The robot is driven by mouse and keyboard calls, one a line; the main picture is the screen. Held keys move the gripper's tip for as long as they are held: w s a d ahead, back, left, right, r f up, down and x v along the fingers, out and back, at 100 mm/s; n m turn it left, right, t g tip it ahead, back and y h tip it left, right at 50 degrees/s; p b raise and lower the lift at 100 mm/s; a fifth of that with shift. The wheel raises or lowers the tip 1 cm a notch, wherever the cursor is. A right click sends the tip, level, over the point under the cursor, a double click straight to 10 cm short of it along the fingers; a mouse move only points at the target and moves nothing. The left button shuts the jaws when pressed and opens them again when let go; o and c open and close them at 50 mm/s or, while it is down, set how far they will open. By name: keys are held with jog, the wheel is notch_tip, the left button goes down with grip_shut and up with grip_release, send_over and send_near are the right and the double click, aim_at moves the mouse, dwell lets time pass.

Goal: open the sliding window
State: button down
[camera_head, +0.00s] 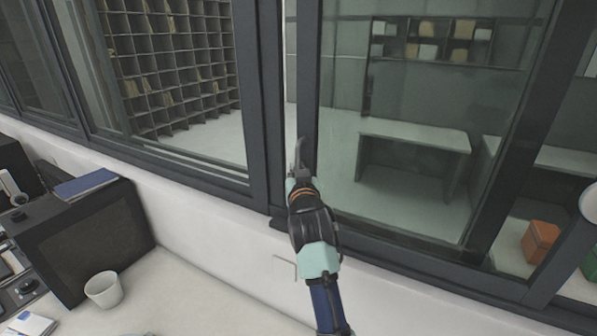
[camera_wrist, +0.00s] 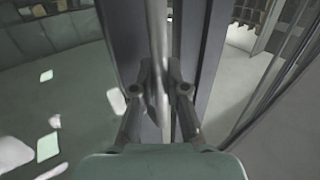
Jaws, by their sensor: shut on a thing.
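The sliding window (camera_head: 309,80) has dark frames and glass panes, with a desk and shelves visible behind the right pane. A narrow, lighter vertical strip (camera_head: 291,60) shows between the right pane's left upright and the neighbouring dark post (camera_head: 258,90). My gripper (camera_head: 298,165) is at that upright's left edge, low on the window. In the wrist view, my gripper (camera_wrist: 161,82) has one finger on either side of a light upright bar (camera_wrist: 156,40) between dark frame members. It is shut on this bar; I cannot tell whether the bar is a handle or the frame edge.
The dark sill (camera_head: 400,258) runs below the panes. A white counter (camera_head: 190,300) with a white cup (camera_head: 104,289), a dark box-shaped device (camera_head: 95,240) and a blue book (camera_head: 86,184) is at lower left. An orange box (camera_head: 540,241) shows at right behind glass.

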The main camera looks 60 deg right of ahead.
jog(key=shift+w, duration=0.5)
jog(key=c, duration=1.2)
grip_release()
jog(key=shift+a, duration=0.1)
jog(key=v, duration=1.2)
